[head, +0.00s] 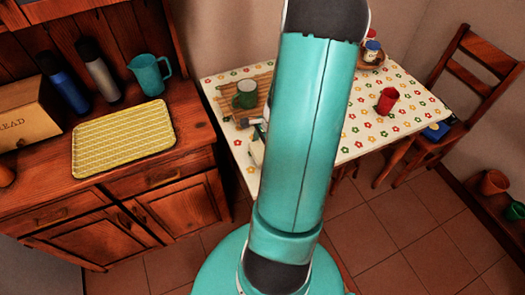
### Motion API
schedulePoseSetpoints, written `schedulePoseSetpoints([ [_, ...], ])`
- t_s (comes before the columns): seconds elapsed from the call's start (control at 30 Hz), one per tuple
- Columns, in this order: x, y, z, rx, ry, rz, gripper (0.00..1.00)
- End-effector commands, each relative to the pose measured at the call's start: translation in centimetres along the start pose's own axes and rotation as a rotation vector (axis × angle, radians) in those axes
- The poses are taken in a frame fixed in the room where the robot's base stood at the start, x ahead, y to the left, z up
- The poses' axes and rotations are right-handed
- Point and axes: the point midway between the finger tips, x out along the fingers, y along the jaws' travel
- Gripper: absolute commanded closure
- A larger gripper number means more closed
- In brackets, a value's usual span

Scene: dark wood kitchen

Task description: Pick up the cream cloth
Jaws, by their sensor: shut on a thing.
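My teal arm crosses the middle of the head view and hides part of the table. My gripper (260,128) shows only in part at the arm's left edge, over the left side of the flower-patterned table (345,143). It is shut on what looks like the cream cloth (257,152), a small pale patch just below the gripper by the table's front left edge. Most of the cloth is hidden behind my arm, so I cannot tell whether it touches the table.
A green mug (246,94) stands on a wooden slatted mat near my gripper. A red cup (387,100) and a basket with jars (372,54) are to the right. A wooden chair (452,85) stands at right. The sideboard holds a yellow tray (123,138) and a teal jug (148,76).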

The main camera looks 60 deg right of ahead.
Motion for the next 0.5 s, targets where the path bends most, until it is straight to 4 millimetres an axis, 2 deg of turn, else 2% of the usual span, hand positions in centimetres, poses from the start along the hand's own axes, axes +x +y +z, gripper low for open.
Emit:
schedulePoseSetpoints([
  [0.17,-2.2,0.1,0.5,0.001,0.003,-0.002,0.36],
  [0.5,-6.3,3.2,0.1,0.001,0.002,-0.002,0.36],
])
